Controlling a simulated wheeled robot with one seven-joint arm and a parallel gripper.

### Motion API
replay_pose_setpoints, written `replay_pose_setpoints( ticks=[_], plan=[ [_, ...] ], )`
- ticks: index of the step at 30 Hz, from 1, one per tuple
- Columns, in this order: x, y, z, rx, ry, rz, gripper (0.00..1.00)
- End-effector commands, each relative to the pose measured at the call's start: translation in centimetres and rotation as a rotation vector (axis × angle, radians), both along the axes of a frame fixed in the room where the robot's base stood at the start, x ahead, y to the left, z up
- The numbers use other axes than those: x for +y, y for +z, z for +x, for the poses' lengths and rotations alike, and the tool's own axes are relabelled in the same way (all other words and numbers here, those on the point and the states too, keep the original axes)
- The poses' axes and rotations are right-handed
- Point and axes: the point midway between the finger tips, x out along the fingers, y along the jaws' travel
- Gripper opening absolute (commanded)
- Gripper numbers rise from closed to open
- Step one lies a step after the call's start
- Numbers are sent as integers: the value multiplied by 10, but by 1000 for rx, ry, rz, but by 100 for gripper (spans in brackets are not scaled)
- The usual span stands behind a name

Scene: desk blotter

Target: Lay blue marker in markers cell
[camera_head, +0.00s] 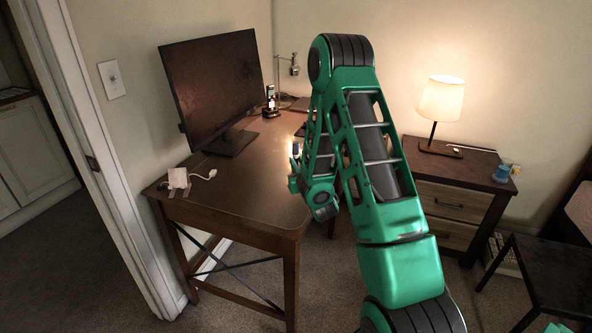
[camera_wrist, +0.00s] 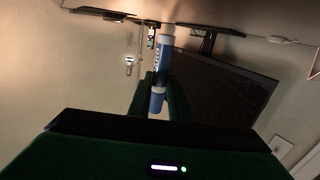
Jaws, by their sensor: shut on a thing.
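A blue marker (camera_wrist: 157,101) with a white band stands out between the two dark fingers of my gripper (camera_wrist: 160,84) in the wrist view. The fingers are shut on it, and its far end reaches past them. In the head view, a small blue and white bit of the marker (camera_head: 296,149) shows just left of my green arm, above the desk. My gripper (camera_head: 294,178) is mostly hidden by the arm there. I cannot make out the markers cell in either view; my arm covers the right part of the desk.
A monitor (camera_head: 215,85) stands on the left of the brown desk (camera_head: 240,190). A phone on a stand (camera_head: 270,100) and a metal lamp (camera_head: 294,68) are at the back. A white charger (camera_head: 178,178) with cable lies front left. The desk's middle is clear.

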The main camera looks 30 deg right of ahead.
Motion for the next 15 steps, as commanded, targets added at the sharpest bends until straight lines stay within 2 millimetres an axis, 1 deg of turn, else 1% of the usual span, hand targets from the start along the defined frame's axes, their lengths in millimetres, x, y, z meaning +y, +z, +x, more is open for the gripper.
replay_pose_setpoints(
  ticks=[8, 11, 15],
  plan=[
    [11, 7, -6, 1, -5, 4, 0],
    [19, 14, -8, -3, -4, 3, 0],
    [30, 18, -13, 1, -5, 7, 0]
  ],
)
